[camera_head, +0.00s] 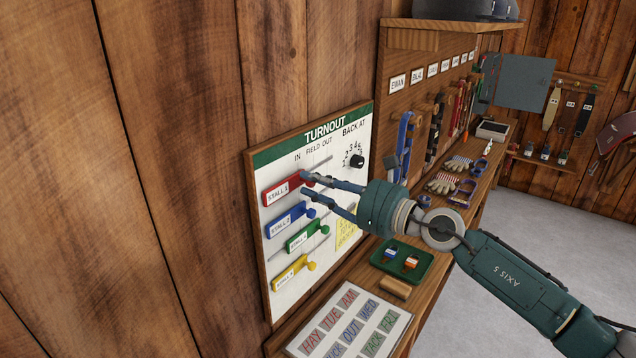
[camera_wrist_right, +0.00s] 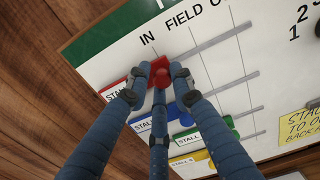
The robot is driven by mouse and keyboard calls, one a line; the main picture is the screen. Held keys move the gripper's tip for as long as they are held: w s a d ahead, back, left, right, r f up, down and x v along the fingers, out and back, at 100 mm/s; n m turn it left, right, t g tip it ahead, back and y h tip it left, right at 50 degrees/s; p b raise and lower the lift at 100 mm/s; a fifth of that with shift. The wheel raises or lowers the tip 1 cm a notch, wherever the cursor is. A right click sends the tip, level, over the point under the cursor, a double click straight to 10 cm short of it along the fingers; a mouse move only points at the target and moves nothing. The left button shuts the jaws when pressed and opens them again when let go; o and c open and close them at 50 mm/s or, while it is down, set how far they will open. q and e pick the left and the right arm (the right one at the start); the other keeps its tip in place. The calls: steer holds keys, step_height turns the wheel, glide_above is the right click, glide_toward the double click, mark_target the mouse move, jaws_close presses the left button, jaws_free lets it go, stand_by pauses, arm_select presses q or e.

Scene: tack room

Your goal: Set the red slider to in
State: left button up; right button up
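The white TURNOUT board (camera_head: 322,166) hangs on the wood wall. Its top row carries the red slider (camera_head: 275,195), labelled STALL 1, near the left end of its rail on the IN side. My right gripper (camera_head: 305,187) is at the board, its fingertips around the red slider's knob. In the right wrist view, the red slider (camera_wrist_right: 161,73) shows between the fingertips of the right gripper (camera_wrist_right: 160,76), which stand apart. Whether they press on the knob is unclear. My left gripper is not in view.
Below are the blue slider (camera_head: 285,222), green slider (camera_head: 305,238) and yellow slider (camera_head: 290,274). The green one sits further right. A black dial (camera_head: 357,161) and yellow note (camera_head: 347,229) are to the right. A bench with a green tray (camera_head: 377,262) stands below.

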steer(key=shift+o, duration=0.9)
steer(key=shift+s+a+r, duration=0.1)
steer(key=shift+s+a, duration=0.05)
steer(key=shift+a, duration=0.05)
steer(key=shift+d, duration=0.2)
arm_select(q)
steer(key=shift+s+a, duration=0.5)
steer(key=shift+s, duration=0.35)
arm_select(e)
steer(key=v, duration=1.2)
steer(key=shift+a, duration=0.1)
